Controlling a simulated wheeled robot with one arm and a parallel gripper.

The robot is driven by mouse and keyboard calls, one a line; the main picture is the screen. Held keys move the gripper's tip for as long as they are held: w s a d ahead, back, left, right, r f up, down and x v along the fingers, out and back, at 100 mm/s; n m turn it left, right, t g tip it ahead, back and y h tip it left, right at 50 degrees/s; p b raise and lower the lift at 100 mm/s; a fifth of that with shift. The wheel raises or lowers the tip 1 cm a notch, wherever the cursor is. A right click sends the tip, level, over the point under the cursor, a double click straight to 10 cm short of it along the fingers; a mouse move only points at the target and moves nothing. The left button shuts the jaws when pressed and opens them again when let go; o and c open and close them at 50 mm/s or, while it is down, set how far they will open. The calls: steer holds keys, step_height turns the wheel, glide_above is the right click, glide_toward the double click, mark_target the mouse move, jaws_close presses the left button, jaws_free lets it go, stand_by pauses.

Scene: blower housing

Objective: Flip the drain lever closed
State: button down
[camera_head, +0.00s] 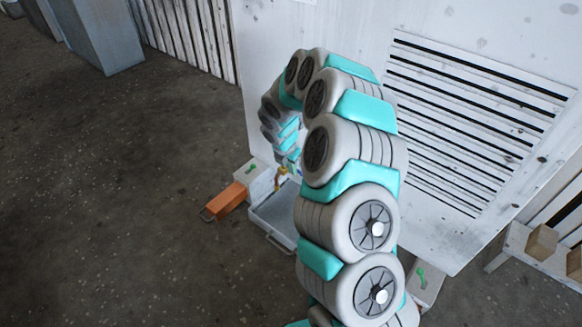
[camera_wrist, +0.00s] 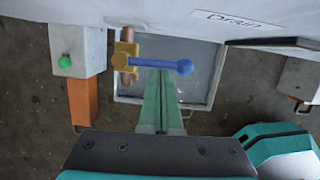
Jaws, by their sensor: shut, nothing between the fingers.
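The drain valve (camera_wrist: 125,60) is a brass body on a copper pipe stub, below a panel label reading "Drain" (camera_wrist: 240,22) in the wrist view. Its blue drain lever (camera_wrist: 165,65) points right, across the pipe, and ends in a blue ball. In the head view the valve (camera_head: 281,178) is a small yellow spot, its lever hard to make out. My gripper (camera_wrist: 162,73) is shut and empty, its green fingertips at the near side of the lever's middle. I cannot tell whether they touch it. In the head view my arm partly hides this area.
A grey tray (camera_head: 262,226) lies under the valve. Left of it are an orange box (camera_head: 224,201) and a white block with a green knob (camera_wrist: 64,62). Another white block (camera_head: 427,289) stands right. The white panel (camera_head: 330,28) rises close behind. Open floor lies left.

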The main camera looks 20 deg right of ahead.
steer(key=shift+w+d, duration=0.1)
steer(key=s+a+r+m+p, duration=0.1)
steer(key=s+a+r+m, duration=0.15)
steer(key=s+r, duration=0.5)
steer(key=s+a+r+m+p, duration=0.25)
steer(key=s+r, duration=0.25)
steer(key=r, duration=0.5)
steer(key=s+r+m+g+p, duration=0.1)
steer(key=s+r+m, duration=0.2)
steer(key=s+m, duration=0.3)
steer(key=s+r+m+g+y+p, duration=0.1)
steer(key=s+r+m, duration=0.3)
steer(key=s, duration=1.1)
steer(key=s+d+r+m+g+y+p, duration=0.1)
steer(key=s+r+m, duration=0.3)
steer(key=s+m, duration=0.6)
steer(key=shift+s+r, duration=0.25)
steer(key=shift+s, duration=0.4)
